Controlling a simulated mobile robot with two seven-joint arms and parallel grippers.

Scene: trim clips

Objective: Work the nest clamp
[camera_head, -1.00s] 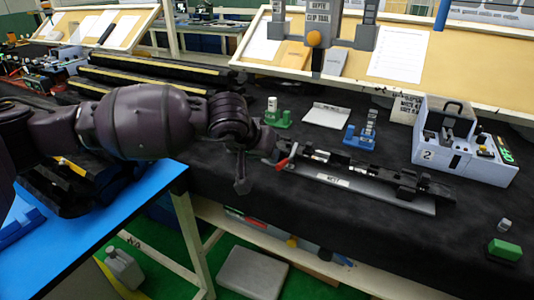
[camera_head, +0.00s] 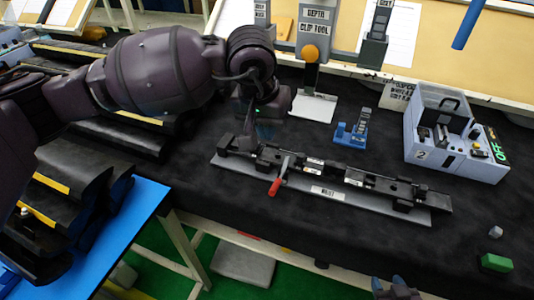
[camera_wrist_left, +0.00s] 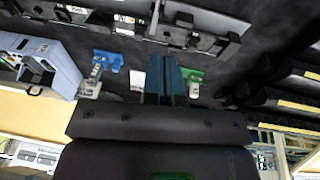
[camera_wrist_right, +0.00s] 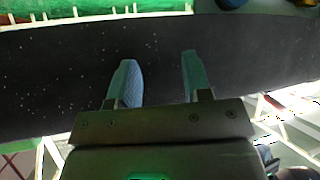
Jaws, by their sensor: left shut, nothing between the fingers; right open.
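The nest (camera_head: 352,202) is a long grey plate with a black bar assembly along it, lying on the dark table. Its clamp has a thin lever with a red handle (camera_head: 276,186) that points toward the table's front. My left gripper (camera_head: 264,132) is shut and empty, pointing down at the nest's rear left side, behind the clamp. I cannot tell whether it touches anything. In the left wrist view its shut fingers (camera_wrist_left: 167,62) point toward the nest (camera_wrist_left: 215,44). My right gripper (camera_head: 393,292) shows at the bottom edge; its fingers (camera_wrist_right: 157,58) are apart and empty.
Behind the nest are a blue fixture (camera_head: 349,136), a white plate (camera_head: 312,107) and the grey depth clip tool stand (camera_head: 313,45). A grey box marked 2 (camera_head: 440,145) stands at the right. A green block (camera_head: 496,263) is at the front right.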

